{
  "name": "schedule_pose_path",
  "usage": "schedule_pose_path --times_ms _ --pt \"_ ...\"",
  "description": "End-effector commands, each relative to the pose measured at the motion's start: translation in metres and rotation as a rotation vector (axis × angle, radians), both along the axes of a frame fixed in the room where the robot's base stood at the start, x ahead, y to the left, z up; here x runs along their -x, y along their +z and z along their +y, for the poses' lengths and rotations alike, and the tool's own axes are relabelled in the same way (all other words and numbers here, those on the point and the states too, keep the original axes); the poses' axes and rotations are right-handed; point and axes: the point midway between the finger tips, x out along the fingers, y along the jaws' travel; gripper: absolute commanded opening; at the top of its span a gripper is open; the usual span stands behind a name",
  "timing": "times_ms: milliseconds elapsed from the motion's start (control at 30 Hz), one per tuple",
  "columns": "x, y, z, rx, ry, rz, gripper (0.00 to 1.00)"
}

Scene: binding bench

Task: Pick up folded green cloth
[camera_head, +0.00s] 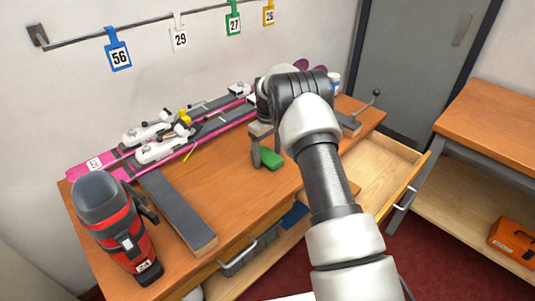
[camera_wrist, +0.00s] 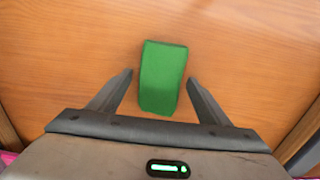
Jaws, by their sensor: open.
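The folded green cloth (camera_head: 270,159) lies on the wooden bench top, partly behind my arm in the head view. In the wrist view the green cloth (camera_wrist: 162,78) is a small upright rectangle, with its near end between my fingers. My gripper (camera_wrist: 160,84) is open, one finger on each side of the cloth, with a gap on both sides. In the head view my gripper (camera_head: 262,150) is at the cloth, with one dark finger seen on its left. I cannot tell how high the fingers are above the bench.
Pink skis (camera_head: 130,160) with white bindings lie along the bench's back. An open drawer (camera_head: 385,172) juts out at the right. Bench wood around the cloth is bare.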

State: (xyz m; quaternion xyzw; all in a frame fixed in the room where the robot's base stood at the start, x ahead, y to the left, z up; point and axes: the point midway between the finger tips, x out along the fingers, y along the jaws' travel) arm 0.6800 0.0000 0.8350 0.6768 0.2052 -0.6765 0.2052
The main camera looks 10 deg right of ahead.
Motion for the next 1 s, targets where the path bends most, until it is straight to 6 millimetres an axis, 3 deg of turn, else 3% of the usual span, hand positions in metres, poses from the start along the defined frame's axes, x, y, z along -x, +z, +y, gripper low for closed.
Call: schedule_pose_path --times_ms 567,667,900,1000 --pt "0.001 0.007 -0.004 -0.017 -0.008 -0.011 0.75" --pt "0.003 0.027 -0.016 -0.061 -0.023 -0.045 0.75" --pt "0.03 0.113 -0.041 -0.193 -0.035 -0.208 0.75" --pt "0.044 0.14 -0.044 -0.214 -0.022 -0.267 0.75"
